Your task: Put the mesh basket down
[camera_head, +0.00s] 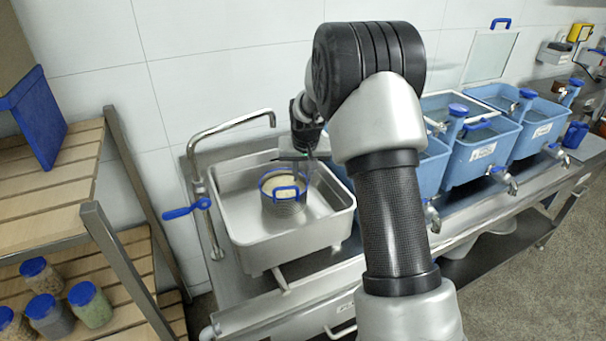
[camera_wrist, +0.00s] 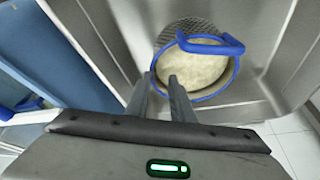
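The mesh basket (camera_head: 284,207) is a round metal mesh tub with a blue rim and blue handle, holding pale beige material. It is upright inside the steel sink basin (camera_head: 325,220); I cannot tell for certain whether its base touches the floor. In the wrist view the basket (camera_wrist: 187,33) shows beyond my fingers, with its blue handle at the upper right. The fingertips overlap the near rim in the picture. In the head view my gripper (camera_head: 305,160) is just above the basket's back right.
A tap (camera_head: 230,125) with a blue lever arches over the basin's left side. Blue tanks (camera_head: 480,155) with taps stand to the right. A wooden rack (camera_head: 65,190) with blue-lidded jars is at the left. The basin floor around the basket is clear.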

